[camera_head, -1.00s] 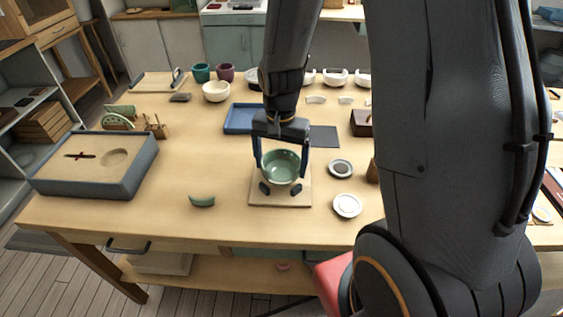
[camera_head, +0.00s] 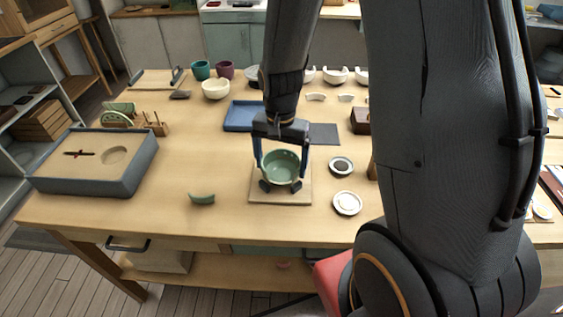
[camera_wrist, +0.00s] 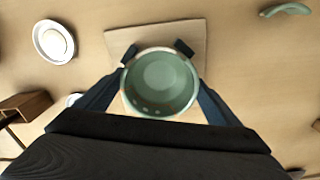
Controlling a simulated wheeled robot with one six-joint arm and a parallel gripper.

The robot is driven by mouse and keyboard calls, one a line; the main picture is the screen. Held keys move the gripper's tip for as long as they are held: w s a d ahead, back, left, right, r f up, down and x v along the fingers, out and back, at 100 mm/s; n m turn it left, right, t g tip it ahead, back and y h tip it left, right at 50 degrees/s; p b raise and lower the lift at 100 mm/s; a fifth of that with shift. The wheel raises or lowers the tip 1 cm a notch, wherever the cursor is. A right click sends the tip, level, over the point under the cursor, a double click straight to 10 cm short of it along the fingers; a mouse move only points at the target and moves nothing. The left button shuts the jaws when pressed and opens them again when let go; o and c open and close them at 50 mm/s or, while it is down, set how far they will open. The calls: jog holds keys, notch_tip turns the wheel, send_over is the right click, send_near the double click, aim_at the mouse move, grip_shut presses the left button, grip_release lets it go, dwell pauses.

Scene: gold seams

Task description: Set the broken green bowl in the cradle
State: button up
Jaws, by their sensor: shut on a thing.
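The green bowl (camera_head: 281,167) is upright between the fingers of my gripper (camera_head: 281,180), over or on a light wooden board with dark pads, which looks like the cradle (camera_head: 280,199). My gripper is shut on the bowl, one blue finger on each side. In the wrist view the bowl (camera_wrist: 160,82) shows its inside, with small pale marks along the lower wall. The board (camera_wrist: 160,37) and two dark pads show beyond its rim. Whether the bowl touches the board is hard to tell. A curved green shard (camera_head: 201,199) lies on the table to the left.
A grey-sided sand tray (camera_head: 97,165) stands at the left. Small round dishes (camera_head: 347,203) lie right of the board, and a blue tray (camera_head: 240,116) is behind it.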

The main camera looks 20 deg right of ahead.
jog(key=shift+f, duration=0.1)
dwell(0.7)
jog(key=o, duration=0.8)
notch_tip(320, 180, up, 6)
jog(key=p, duration=0.5)
dwell(0.7)
dwell(0.3)
jog(key=s+r+n+b, duration=0.1)
jog(key=s+r+n, duration=0.1)
jog(key=s, duration=0.1)
jog(key=s+r+n+t+b, duration=0.1)
jog(key=s+r+n, duration=0.1)
jog(key=s+n, duration=0.1)
jog(key=s+r+n+b, duration=0.1)
jog(key=s+r+n, duration=0.1)
jog(key=s, duration=0.1)
jog(key=shift+d+r, duration=0.15)
